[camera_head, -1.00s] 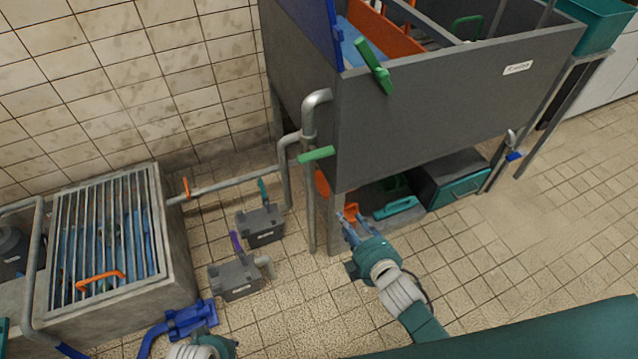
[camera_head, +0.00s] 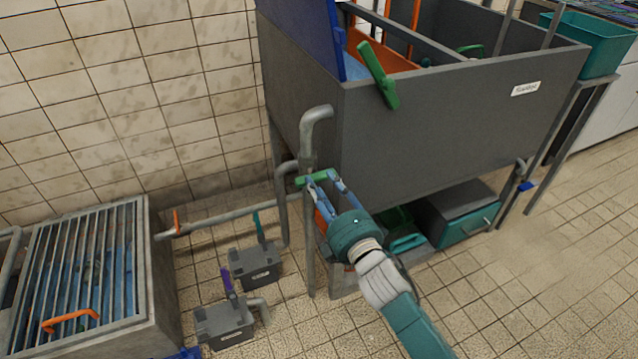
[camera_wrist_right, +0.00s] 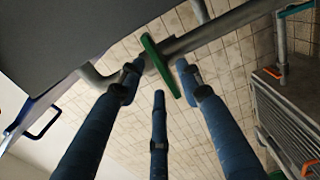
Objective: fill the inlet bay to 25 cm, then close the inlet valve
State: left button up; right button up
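A grey tank (camera_head: 440,135) stands on legs, with inner dividers and a blue area near its left end. I cannot tell its water depth. A green lever (camera_head: 376,72) sits at the tank's front rim. A second green handle (camera_head: 303,182) is on the pipe at the tank's left corner; it also shows in the wrist view (camera_wrist_right: 160,66). I cannot tell which is the inlet valve. My right gripper (camera_head: 322,177) is open at the pipe handle, its fingers (camera_wrist_right: 158,80) on either side of it; contact is unclear. Only a blue sliver, probably my left gripper (camera_head: 186,353), shows at the bottom edge.
A barred grate (camera_head: 80,262) covers a basin at left, with an orange handle on it. A pipe (camera_head: 222,218) joins basin and tank. Two grey boxes with levers (camera_head: 258,272) stand on the floor. A teal bin (camera_head: 590,50) stands at right. The right floor is clear.

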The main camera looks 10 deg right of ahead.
aim_at(314, 175)
jog(key=shift+x, duration=1.2)
pick_arm(q)
jog(key=shift+s+r, duration=0.15)
jog(key=shift+r, duration=0.55)
pick_arm(e)
grip_shut()
